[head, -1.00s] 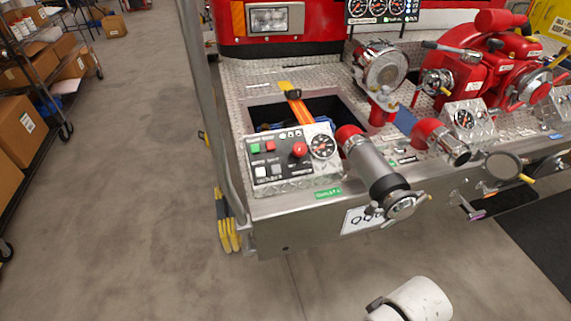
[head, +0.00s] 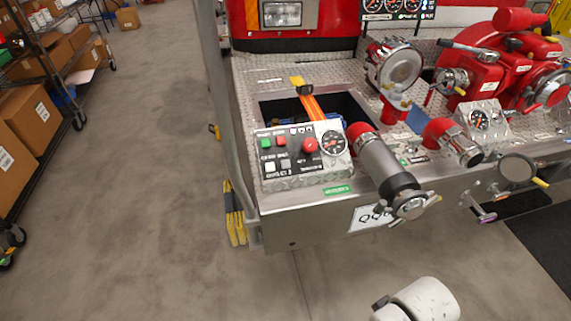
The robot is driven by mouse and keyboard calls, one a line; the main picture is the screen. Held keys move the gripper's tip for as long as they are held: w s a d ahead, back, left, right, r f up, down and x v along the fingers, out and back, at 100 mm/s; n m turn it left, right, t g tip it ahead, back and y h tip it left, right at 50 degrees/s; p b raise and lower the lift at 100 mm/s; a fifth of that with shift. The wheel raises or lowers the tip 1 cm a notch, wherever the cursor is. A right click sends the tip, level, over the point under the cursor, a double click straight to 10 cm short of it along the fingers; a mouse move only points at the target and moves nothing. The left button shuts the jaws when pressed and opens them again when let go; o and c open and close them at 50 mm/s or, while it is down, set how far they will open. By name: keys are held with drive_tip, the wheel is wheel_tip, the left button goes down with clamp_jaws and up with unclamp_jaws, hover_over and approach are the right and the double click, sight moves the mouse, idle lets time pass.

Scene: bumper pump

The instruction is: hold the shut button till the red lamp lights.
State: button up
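A control panel (head: 291,182) sits on the truck's front bumper deck, left of the thick grey pipe. It has a green square (head: 265,143), a red square (head: 280,140), a round red knob (head: 310,145) and two pale squares, one at the lower left (head: 270,166) and one to its right (head: 286,164). The labels are too small to read, so I cannot tell which is the shut button or which is the red lamp. No lit lamp stands out. A white rounded part of my arm shows at the bottom edge. My gripper is not in view.
A grey pipe (head: 381,163) with a metal cap juts forward beside the panel. A grey upright rail (head: 218,100) stands at the bumper's left corner, with yellow pieces (head: 234,213) below. Shelves with cardboard boxes (head: 20,140) stand far left. The floor between is clear.

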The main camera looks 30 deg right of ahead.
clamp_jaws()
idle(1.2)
